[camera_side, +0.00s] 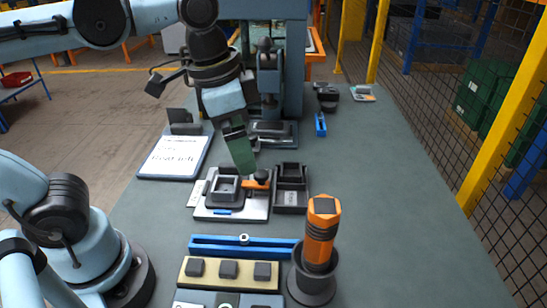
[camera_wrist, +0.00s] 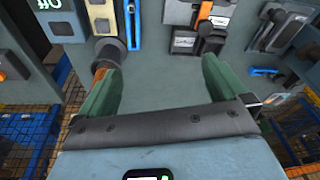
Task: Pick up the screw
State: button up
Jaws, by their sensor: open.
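My gripper (camera_side: 240,158) hangs tilted above the fixture plate (camera_side: 232,207), near its orange clamp (camera_side: 258,181). In the wrist view, my gripper's green fingers (camera_wrist: 160,60) are wide apart with nothing between them. I cannot make out a screw for certain in either view. A small round metallic piece (camera_side: 244,239) sits on the blue rail (camera_side: 205,246); I cannot tell what it is.
An orange power driver (camera_side: 320,230) stands upright in a black holder, front right. A tan block with dark buttons (camera_side: 228,271) lies in front of the blue rail. A sign board (camera_side: 173,158) is at left. The right side of the grey table (camera_side: 400,200) is clear.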

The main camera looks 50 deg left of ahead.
jog(key=a+f+n+t, duration=0.1)
jog(key=a+f+n, duration=0.1)
jog(key=w+a+f+n+t, duration=0.1)
jog(key=a+f+t, duration=0.1)
jog(key=w+a+f+n+t, duration=0.1)
jog(key=a+f+n, duration=0.1)
jog(key=f, duration=0.1)
jog(key=shift+w+a+f+n+t+y, duration=0.1)
jog(key=shift+w+a+n+t+y, duration=0.1)
jog(key=shift+a+n+t+y, duration=0.1)
jog(key=shift+c, duration=1)
jog(key=shift+a+f, duration=0.1)
jog(key=shift+a, duration=0.05)
jog(key=shift+c, duration=1.2)
jog(key=c, duration=0.5)
jog(key=shift+c, duration=0.2)
jog(key=m+g, duration=0.7)
jog(key=m, duration=1.7)
send_over(244, 237)
jog(key=shift+f, duration=5.5)
